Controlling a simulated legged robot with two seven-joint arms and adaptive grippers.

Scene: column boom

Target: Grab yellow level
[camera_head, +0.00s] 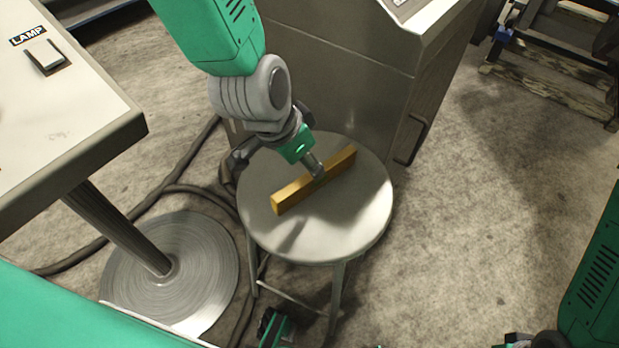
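The yellow level (289,195) is a long bar lying diagonally on the round seat of a grey metal stool (350,225). My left arm reaches down from the top, and the fingertips of my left gripper (318,172) are at the middle of the level, on or just over it. The fingers hide part of the bar, and I cannot tell whether they are closed around it. My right arm (595,280) shows at the right edge; its gripper is cut off below the frame.
A white-topped table marked LAMP (60,110) stands at left on a round metal base (190,265). A metal cabinet (345,85) with a handle is right behind the stool. Dark cables (185,165) lie at left. The floor right of the stool is clear.

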